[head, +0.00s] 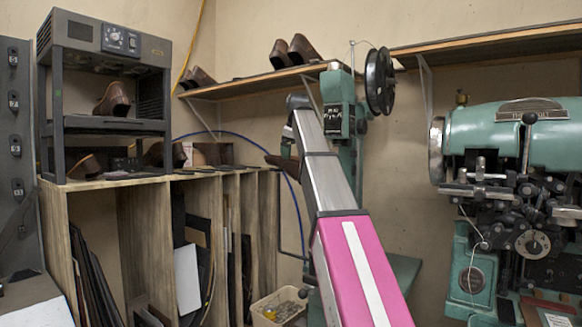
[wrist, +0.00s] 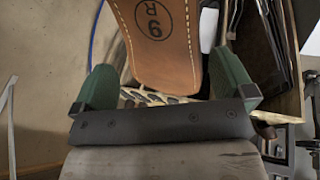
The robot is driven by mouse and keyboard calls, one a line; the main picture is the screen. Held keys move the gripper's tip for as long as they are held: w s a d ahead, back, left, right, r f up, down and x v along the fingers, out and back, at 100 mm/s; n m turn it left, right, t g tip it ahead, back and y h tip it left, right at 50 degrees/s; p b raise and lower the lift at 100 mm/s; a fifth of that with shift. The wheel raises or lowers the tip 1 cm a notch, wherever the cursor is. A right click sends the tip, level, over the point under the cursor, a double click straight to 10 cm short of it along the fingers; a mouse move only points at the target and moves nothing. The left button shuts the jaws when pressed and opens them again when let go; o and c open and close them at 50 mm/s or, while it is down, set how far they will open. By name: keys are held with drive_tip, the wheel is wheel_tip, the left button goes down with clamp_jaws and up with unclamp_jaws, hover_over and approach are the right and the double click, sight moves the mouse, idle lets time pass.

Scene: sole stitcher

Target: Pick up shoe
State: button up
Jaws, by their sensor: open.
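A brown shoe (wrist: 158,40) fills the top centre of the wrist view, its tan sole facing the camera, with a stitched edge and a stamped "9" and "R". Its upper end is cut off by the frame. My gripper (wrist: 162,68) is open, one green finger on each side of the sole's lower end. I cannot tell whether either finger touches it. In the head view a brown shoe-like piece (head: 283,163) shows beside the green stitching machine (head: 340,100), partly hidden by my arm. My gripper is hidden there.
Other shoes stand on the wall shelf (head: 250,82), in the grey heater cabinet (head: 112,128) and on the wooden rack (head: 240,173). A second green machine (head: 515,130) stands at the right. A bin (head: 278,308) of small pieces sits below the rack.

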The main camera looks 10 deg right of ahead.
sight(294, 163)
drive_tip(key=x, duration=0.5)
drive_tip(key=shift+d+f, duration=0.1)
drive_tip(key=shift+f, duration=0.25)
drive_tip(key=c, duration=0.8)
